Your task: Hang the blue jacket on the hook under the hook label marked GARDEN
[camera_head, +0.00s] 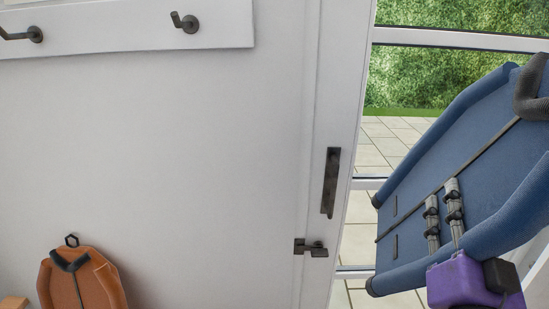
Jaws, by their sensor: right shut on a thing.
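The blue jacket (480,150) is large at the right of the head view, tilted, with a dark collar at its upper right and a dark front seam. My right gripper (443,208), with a purple body, comes from the lower right and is shut on the blue jacket. Two dark hooks show on the white rail at the upper left: one hook (186,23) near the rail's right end and another hook (22,34) at the left edge. No hook label is in view, so I cannot tell which hook is GARDEN. My left gripper is not in view.
An orange jacket (85,285) with a dark loop is low at the left, against the white wall. A white door frame with a dark handle (331,182) and latch (311,247) stands between rail and jacket. Paving and a hedge show behind glass.

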